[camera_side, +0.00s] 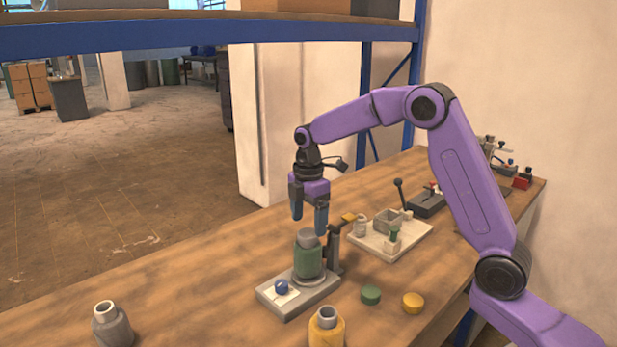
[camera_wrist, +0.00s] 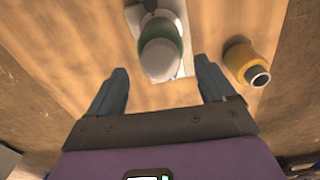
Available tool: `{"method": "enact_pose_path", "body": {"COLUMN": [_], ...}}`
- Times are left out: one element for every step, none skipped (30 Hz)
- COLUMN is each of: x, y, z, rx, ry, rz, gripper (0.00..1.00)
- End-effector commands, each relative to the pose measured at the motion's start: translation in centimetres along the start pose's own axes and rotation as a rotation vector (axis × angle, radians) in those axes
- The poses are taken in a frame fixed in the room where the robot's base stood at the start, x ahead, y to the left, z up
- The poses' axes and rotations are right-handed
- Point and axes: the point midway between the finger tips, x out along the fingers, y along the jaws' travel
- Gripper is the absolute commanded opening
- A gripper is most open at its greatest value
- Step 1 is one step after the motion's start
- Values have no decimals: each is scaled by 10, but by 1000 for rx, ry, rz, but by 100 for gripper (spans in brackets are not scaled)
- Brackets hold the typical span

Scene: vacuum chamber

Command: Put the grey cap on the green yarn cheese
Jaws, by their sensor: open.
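The green yarn cheese (camera_side: 308,263) stands upright on a grey base plate (camera_side: 293,303) on the bench. The grey cap (camera_side: 308,238) sits on its top and looks level. In the wrist view the grey cap (camera_wrist: 161,60) covers the near end of the green yarn cheese (camera_wrist: 158,28). My gripper (camera_side: 308,217) is open and empty just above the cap, fingers pointing down. In the wrist view my gripper (camera_wrist: 161,72) has its fingers spread to either side of the cap, apart from it. Whether the cap is fully seated, I cannot tell.
A blue knob (camera_side: 281,287) is on the base plate; a dark upright clamp (camera_side: 334,248) stands close behind. A green cap (camera_side: 370,294), yellow cap (camera_side: 413,302), yellow bottle (camera_side: 326,329) and grey bottle (camera_side: 112,326) stand around. A pale tray (camera_side: 375,243) holds small parts.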

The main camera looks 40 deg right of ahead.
Motion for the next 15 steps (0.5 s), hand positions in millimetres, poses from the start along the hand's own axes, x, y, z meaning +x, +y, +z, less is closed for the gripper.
{"method": "enact_pose_path", "body": {"x": [-11,-18,-26,-33,-39,-48,-54,-61,-69,-75,-82,-90,-96,-102,-110], "y": [1,1,1,1,1,1,1,1,1,1,1,1,1,1,1], "z": [0,0,0,0,0,-1,-1,-1,0,0,0,0,-1,-1,-1], "rx": [0,0,-1,-1,-1,-1,-1,-1,0,0,0,0,0,0,0], "ry": [1,1,1,1,1,1,1,1,1,1,1,1,1,1,1], "rz": [5,6,6,7,5,6,6,6,5,6,6,5,5,5,5], "gripper": [83,83,83,83,83,83,83,83,83,83,83,83,83,83,83]}}
